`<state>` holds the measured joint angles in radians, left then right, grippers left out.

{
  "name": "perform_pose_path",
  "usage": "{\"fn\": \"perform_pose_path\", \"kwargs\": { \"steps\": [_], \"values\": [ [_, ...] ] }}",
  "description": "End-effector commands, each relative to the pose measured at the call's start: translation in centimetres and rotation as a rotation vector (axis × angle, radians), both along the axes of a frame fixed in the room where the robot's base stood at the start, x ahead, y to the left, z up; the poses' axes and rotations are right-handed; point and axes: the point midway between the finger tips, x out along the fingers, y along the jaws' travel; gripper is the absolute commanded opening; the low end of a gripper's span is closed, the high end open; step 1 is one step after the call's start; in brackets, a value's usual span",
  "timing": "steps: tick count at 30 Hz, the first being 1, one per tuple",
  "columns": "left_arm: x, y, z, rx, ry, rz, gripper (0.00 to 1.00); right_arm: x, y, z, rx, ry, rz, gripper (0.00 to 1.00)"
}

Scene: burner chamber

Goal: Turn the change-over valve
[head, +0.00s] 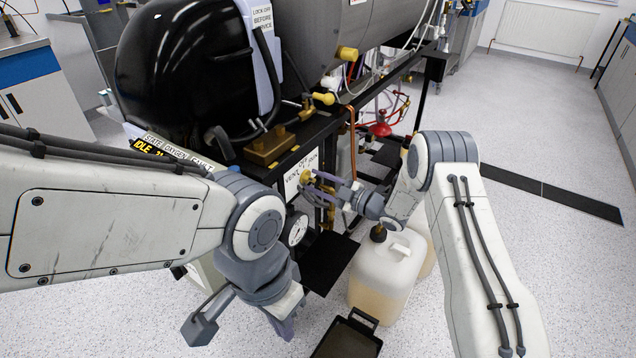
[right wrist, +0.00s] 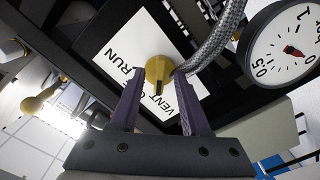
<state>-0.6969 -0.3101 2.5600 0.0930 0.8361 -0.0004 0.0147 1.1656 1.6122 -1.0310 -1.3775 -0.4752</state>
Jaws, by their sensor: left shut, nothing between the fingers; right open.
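The change-over valve is a yellow knob (head: 306,177) on a white label plate (head: 292,184) at the front of the dark frame. In the right wrist view the knob (right wrist: 159,70) has a dark mark pointing down the picture, between the words RUN at left and VENT at right; the middle word is partly hidden. My right gripper (head: 318,184) is open with its fingertips at the knob, one on each side; I cannot tell if they touch it. My left gripper (head: 285,326) is shut and empty, low in front of the frame, away from the valve.
A pressure gauge (right wrist: 286,46) and a braided hose (right wrist: 214,38) are close to the right of the knob in the wrist view. A plastic canister (head: 383,270) stands below my right arm. A black tray (head: 347,338) lies on the floor. Open floor lies right.

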Motion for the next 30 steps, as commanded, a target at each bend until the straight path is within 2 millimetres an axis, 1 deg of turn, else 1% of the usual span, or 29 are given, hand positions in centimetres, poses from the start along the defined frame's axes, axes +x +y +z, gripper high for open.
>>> {"fn": "perform_pose_path", "kwargs": {
  "steps": [1,2,3,5,6,14,19,23,30],
  "values": [
    [0.00,0.00,0.00,0.000,0.000,0.000,0.00,-0.01,-0.01,0.00,0.000,0.000,0.000,0.46],
    [0.00,0.00,0.00,0.000,0.000,0.000,0.00,-0.02,-0.01,-0.01,0.000,0.000,0.000,0.42],
    [0.00,0.00,0.00,0.000,0.000,0.000,0.00,-0.02,-0.01,-0.01,0.000,0.000,0.000,0.27],
    [0.00,0.00,0.00,0.000,0.000,0.000,0.00,-0.02,-0.03,0.00,0.000,0.000,0.000,0.04],
    [0.00,0.00,0.00,0.000,0.000,0.000,0.00,-0.02,-0.03,0.00,0.000,0.000,0.000,0.00],
    [0.00,0.00,0.01,0.000,0.000,0.000,0.00,-0.05,-0.03,-0.01,0.005,0.009,0.001,0.00],
    [0.00,0.01,0.06,0.000,0.000,0.000,0.00,-0.06,-0.02,-0.01,0.032,0.050,0.001,0.00],
    [0.00,0.00,0.13,0.000,0.000,0.000,0.00,-0.07,-0.01,-0.01,0.073,0.111,0.001,0.00],
    [0.00,0.00,0.39,0.000,0.000,0.000,0.00,-0.10,0.01,0.01,0.181,0.273,0.001,0.00]
  ]
}}
